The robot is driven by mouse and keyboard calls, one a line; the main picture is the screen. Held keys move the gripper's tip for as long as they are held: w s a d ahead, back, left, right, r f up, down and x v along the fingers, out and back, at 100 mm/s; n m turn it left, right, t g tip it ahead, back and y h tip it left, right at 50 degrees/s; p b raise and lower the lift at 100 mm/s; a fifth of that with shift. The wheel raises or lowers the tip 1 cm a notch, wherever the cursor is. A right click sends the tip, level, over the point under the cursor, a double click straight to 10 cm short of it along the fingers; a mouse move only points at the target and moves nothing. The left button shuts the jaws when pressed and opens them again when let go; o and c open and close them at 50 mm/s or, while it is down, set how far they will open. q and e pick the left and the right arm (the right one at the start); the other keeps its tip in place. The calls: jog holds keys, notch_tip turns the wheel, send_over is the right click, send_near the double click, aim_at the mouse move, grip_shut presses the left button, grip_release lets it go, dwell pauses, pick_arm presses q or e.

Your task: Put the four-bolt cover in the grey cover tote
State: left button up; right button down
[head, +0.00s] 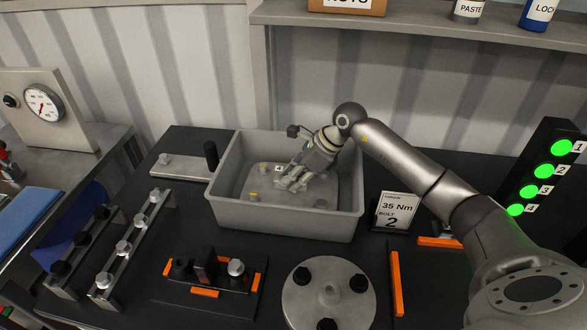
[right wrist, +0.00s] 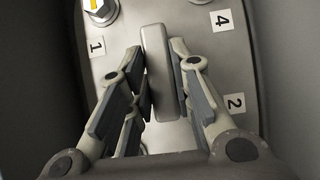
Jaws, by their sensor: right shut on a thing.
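The four-bolt cover (head: 263,184) is a grey metal plate with numbered labels, lying inside the grey cover tote (head: 290,222), seemingly on its floor. In the right wrist view the cover (right wrist: 225,75) shows labels 1, 4 and 2, bolt heads and an upright grey grip bar (right wrist: 160,70). My right gripper (head: 292,184) reaches down into the tote. Its fingers (right wrist: 157,85) are shut on the bar, one on each side. The near part of the cover is hidden behind the gripper in the wrist view. My left gripper is not in view.
A round plate (head: 328,296) with dark bolts stands in front of the tote. A sign (head: 395,211) reading 35 Nm, bolt 2, stands to its right. A bolt fixture (head: 207,277) and bolt rails (head: 122,252) are at the left. Green numbered lights (head: 543,171) glow at the right.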

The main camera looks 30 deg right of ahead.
jog(key=shift+w+r, duration=0.1)
jog(key=shift+r, duration=0.2)
jog(key=c, duration=1.7)
grip_release()
jog(key=shift+f, duration=0.35)
jog(key=o, duration=0.4)
jog(key=shift+s+r, duration=0.15)
jog(key=shift+s, duration=0.1)
jog(key=b+v, duration=0.2)
jog(key=v, duration=1)
jog(key=shift+r, duration=0.1)
